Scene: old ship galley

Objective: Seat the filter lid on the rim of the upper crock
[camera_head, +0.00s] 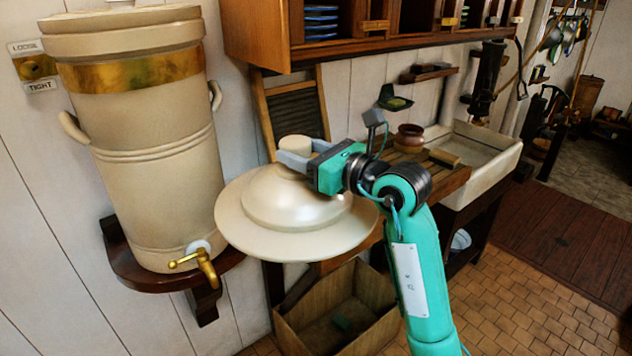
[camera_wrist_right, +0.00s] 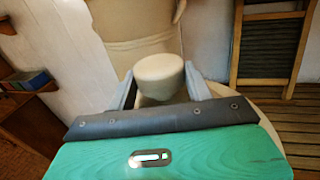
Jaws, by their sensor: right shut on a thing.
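The filter lid (camera_head: 295,205) is a wide cream disc with a domed middle and a round knob (camera_wrist_right: 160,75). My right gripper (camera_head: 300,155) is shut on the knob and holds the lid in the air, roughly level, right of the crock. In the wrist view the knob sits between the two fingers of the gripper (camera_wrist_right: 160,90). The tall cream crock (camera_head: 150,150) stands at the left, with a brass band, side handles and a brass tap. My left gripper is not in view.
The crock stands on a dark wooden wall bracket (camera_head: 120,265). A wooden cabinet (camera_head: 350,45) overhangs at the top middle. A washboard (camera_head: 295,105) leans behind the lid. A sink (camera_head: 480,150) is right, and an open wooden box (camera_head: 340,310) lies below.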

